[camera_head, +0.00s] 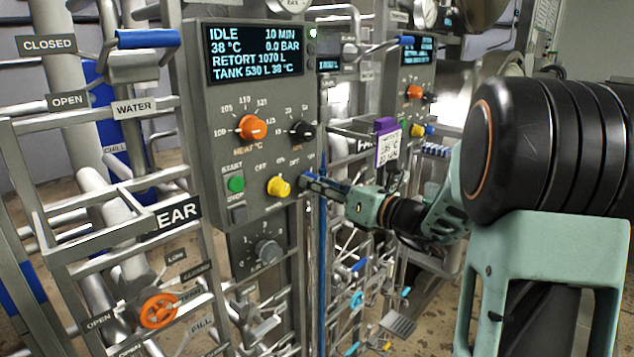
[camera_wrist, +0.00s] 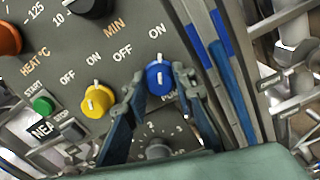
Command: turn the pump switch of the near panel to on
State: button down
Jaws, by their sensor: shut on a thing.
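The near panel (camera_head: 225,115) is a grey box with a lit display. In the wrist view its pump switch (camera_wrist: 159,77) is a blue round knob with white marks. OFF is printed at its upper left and ON above it; the label below is partly covered. In the head view my gripper (camera_head: 308,184) reaches the panel's lower right edge from the right and mostly hides the knob.
A yellow knob (camera_wrist: 96,101), a green start button (camera_wrist: 43,105) and a grey numbered dial (camera_wrist: 156,148) sit close to the fingers. An orange heat knob (camera_head: 252,127) is higher up. A second, similar panel (camera_head: 409,85) stands behind. Pipes and rails crowd the left.

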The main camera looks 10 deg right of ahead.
jog(key=c, duration=1.6)
grip_release()
jog(key=v, duration=1.2)
jog(key=shift+f, duration=0.1)
